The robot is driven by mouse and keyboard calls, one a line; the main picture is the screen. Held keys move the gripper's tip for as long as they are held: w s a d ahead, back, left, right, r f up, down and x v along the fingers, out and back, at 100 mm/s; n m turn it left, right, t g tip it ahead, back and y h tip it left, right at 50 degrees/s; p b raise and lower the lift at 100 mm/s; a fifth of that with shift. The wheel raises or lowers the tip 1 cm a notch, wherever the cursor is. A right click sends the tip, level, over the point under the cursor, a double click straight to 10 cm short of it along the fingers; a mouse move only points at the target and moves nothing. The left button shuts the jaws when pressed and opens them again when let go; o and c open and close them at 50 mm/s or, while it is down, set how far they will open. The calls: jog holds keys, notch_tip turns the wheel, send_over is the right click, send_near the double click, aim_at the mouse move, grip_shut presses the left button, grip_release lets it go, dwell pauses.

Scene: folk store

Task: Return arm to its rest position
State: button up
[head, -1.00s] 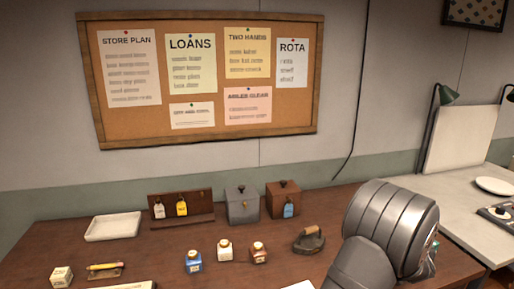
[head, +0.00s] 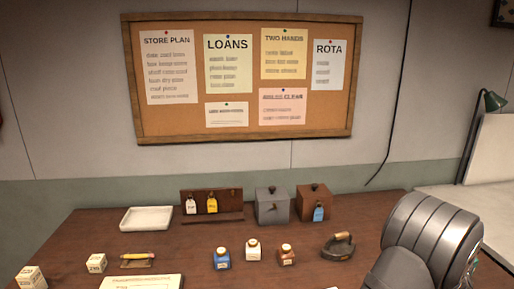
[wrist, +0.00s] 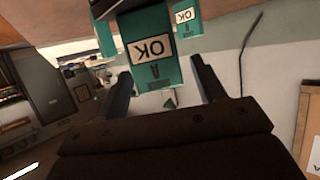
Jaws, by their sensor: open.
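My arm (head: 430,240) shows in the head view at the right, reaching over the right end of the brown table (head: 90,235). Its fingertips are not visible there. In the wrist view my gripper (wrist: 160,68) has its two dark fingers spread apart. A teal block with an upside-down "OK" label (wrist: 150,50) appears between and beyond the fingers. I cannot tell how far off it is, and neither finger is seen pressing on it. A second teal piece with an "OK" label (wrist: 183,20) shows behind it at the top.
A white tray (head: 146,219), a tag rack (head: 212,218), a grey box (head: 272,207) and a brown box (head: 313,203) line the table's back. A blue bottle (head: 222,260), a cream bottle (head: 253,251), a brown bottle (head: 287,256) and an iron (head: 338,247) stand in front.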

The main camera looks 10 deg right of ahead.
jog(key=v, duration=1.1)
jog(key=x, duration=1.1)
jog(key=shift+f, duration=0.1)
notch_tip(320, 180, up, 4)
jog(key=shift+r, duration=0.1)
jog(key=s+r, duration=0.7)
jog(key=s, duration=0.5)
jog(key=w+a+f+n+t+y, duration=0.1)
jog(key=w+a+f+n+y, duration=0.2)
jog(key=w, duration=0.5)
jog(key=w+a+f+n+t+y, duration=0.1)
jog(key=w+a+f+n+y, duration=0.2)
jog(key=w, duration=0.6)
jog(key=w+a+f+n+t+y, duration=0.1)
jog(key=w+a+f+n+y, duration=0.2)
jog(key=w, duration=0.6)
jog(key=a+n+y, duration=0.1)
jog(key=y, duration=0.1)
jog(key=shift+a+n+t+y, duration=0.4)
jog(key=shift+s, duration=0.1)
